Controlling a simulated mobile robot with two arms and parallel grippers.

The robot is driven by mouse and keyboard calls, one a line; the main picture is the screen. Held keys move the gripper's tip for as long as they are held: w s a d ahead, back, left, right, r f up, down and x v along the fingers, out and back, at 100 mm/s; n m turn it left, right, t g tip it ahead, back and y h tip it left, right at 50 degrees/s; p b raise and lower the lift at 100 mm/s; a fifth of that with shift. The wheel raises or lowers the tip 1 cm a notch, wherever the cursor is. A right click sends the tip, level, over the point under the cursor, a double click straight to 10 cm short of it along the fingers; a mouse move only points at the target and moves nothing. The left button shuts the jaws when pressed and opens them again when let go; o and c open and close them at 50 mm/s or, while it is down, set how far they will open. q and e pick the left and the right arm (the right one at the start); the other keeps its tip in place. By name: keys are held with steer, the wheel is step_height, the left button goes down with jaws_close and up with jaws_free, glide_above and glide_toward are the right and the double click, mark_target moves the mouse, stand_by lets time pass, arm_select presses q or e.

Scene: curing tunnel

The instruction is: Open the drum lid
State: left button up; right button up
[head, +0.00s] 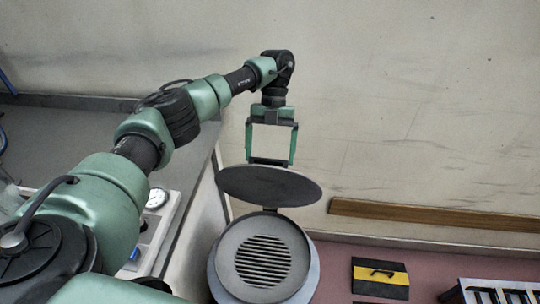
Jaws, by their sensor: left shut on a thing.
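The drum (219,280) stands at the bottom centre of the head view. Its round top shows a plate with dark slots (263,260). The dark round drum lid (269,187) is up off the drum, tilted, above its far side. A small dark piece shows between the lid and the drum's rim. My left gripper (270,160) points down from above at the lid's far edge. Its two green fingers are spread, with a dark bar between their tips at the lid, and it is shut on the lid. The exact contact is too small to tell. My right gripper is not in view.
A grey counter (75,135) with a white-faced gauge (157,198) lies left of the drum. A wooden rail (430,215) runs along the wall at right. A black and yellow panel with a handle (380,284) and a slotted white unit (495,293) are at lower right.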

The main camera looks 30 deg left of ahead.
arm_select(q)
steer(key=shift+s+f, duration=0.1)
steer(key=shift+f, duration=0.25)
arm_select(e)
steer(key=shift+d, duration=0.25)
arm_select(q)
steer(key=o, duration=1.7)
steer(key=v, duration=0.8)
steer(key=shift+w+f, duration=0.2)
steer(key=shift+w, duration=0.05)
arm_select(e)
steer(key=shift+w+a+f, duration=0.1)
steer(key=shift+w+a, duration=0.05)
